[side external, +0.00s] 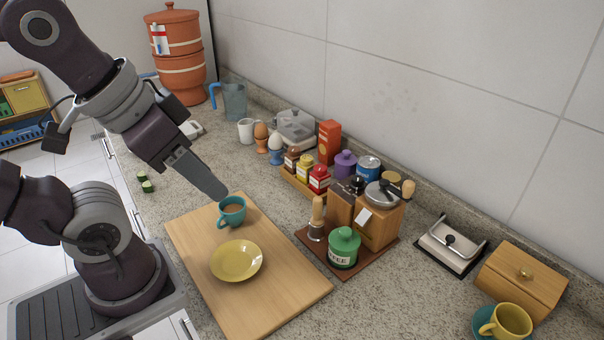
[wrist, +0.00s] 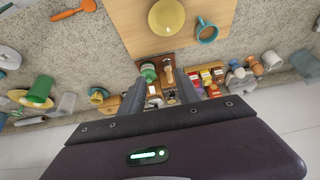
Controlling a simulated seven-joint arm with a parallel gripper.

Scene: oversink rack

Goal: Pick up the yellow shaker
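The yellow shaker (side external: 305,167) stands upright in a small wooden tray (side external: 296,183), between a brown shaker (side external: 292,158) and a red shaker (side external: 319,179). In the wrist view the yellow shaker (wrist: 206,75) is small, to the right of the fingers. My gripper (side external: 221,192) is in the air at the left of the tray, appearing over the teal cup in the side view. In the wrist view my gripper (wrist: 162,88) has its two fingers apart, with nothing held between them.
A teal cup (side external: 232,212) and yellow plate (side external: 236,261) sit on a cutting board (side external: 290,294). A coffee grinder (side external: 379,220) and green jar (side external: 344,248) stand right of the shakers. An orange-red box (side external: 329,142) and purple canister (side external: 345,164) stand behind. Egg cups stand to the left.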

